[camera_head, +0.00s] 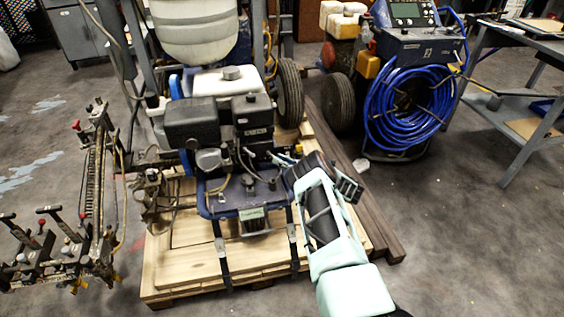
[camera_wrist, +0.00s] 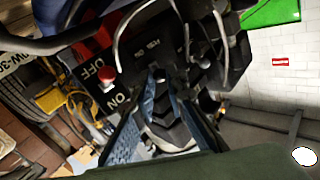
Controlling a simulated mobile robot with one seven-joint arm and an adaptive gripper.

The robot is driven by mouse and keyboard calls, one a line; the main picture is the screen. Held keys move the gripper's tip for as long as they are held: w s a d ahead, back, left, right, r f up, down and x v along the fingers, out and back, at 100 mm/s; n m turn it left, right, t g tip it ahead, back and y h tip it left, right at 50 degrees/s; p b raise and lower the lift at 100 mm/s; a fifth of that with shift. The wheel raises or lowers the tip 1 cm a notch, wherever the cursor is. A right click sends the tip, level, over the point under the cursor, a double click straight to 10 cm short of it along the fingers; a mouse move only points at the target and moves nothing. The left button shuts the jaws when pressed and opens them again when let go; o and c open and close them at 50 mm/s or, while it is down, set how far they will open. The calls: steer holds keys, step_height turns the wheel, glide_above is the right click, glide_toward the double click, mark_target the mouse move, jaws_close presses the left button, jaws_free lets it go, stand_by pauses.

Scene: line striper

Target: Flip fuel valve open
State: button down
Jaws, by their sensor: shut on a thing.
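The line striper's engine (camera_head: 225,125) sits on a blue frame on a wooden pallet. My gripper (camera_head: 285,160) reaches in at the engine's right side. In the wrist view, the two blue-grey fingers of my gripper (camera_wrist: 160,88) converge on a small part at a black engine panel with white lettering (camera_wrist: 155,48). This part appears to be the fuel valve lever, mostly hidden between the fingertips; its position cannot be told. A red switch (camera_wrist: 107,77) sits to the left, between OFF and ON markings.
A black wheel (camera_head: 290,93) stands behind the gripper. A blue hose reel (camera_head: 410,105) and a grey workbench (camera_head: 530,132) stand at right. The floor at the front right is clear.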

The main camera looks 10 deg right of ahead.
steer(key=c, duration=1.9)
jaws_free()
steer(key=shift+w, duration=0.1)
steer(key=shift+c, duration=0.2)
steer(key=v, duration=1.2)
